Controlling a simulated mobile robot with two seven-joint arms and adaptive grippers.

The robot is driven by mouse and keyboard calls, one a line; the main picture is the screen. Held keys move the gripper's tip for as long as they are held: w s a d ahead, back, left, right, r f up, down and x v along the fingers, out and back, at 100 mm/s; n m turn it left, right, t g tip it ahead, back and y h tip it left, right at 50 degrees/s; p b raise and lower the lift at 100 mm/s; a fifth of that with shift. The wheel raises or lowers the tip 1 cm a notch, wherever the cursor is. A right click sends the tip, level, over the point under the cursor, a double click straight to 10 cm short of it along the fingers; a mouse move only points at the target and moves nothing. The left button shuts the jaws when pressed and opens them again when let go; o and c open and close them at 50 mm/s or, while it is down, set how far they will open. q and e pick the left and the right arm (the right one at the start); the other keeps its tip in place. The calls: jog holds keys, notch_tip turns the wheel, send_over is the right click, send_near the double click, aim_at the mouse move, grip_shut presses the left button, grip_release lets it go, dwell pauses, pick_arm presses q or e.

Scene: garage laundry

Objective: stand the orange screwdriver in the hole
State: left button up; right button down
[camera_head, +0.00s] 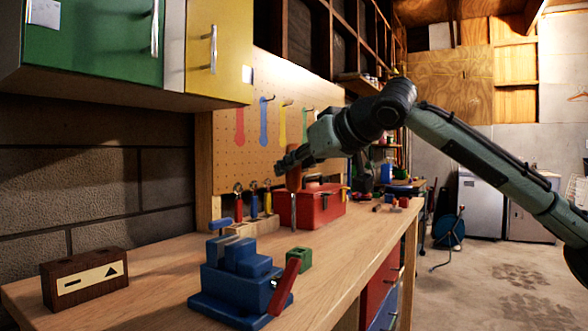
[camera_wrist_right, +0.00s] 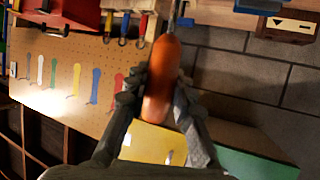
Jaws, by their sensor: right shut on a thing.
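My right gripper (camera_head: 288,160) comes in from the right and is shut on the orange screwdriver (camera_head: 293,180) by its handle. The screwdriver hangs upright, its grey shaft pointing down, above the workbench in front of the red toolbox. In the right wrist view the orange handle (camera_wrist_right: 161,75) lies between the two fingers of the gripper (camera_wrist_right: 156,95). A wooden rack (camera_head: 250,228) at the back of the bench holds red, blue and yellow-handled tools, left of the screwdriver. I cannot make out an empty hole in it. My left gripper is not in view.
A red toolbox (camera_head: 322,208) stands right behind the screwdriver. A blue vise (camera_head: 236,278) with a red handle, a small green block (camera_head: 298,259) and a dark brown block (camera_head: 85,279) stand on the workbench (camera_head: 160,262). Cabinets (camera_head: 218,50) overhang the left.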

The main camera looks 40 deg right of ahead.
aim_at(298, 145)
jog(key=shift+r+p, duration=1.5)
jog(key=shift+r, duration=0.1)
jog(key=shift+r+p, duration=0.6)
jog(key=shift+r, duration=0.25)
jog(key=shift+f, duration=0.1)
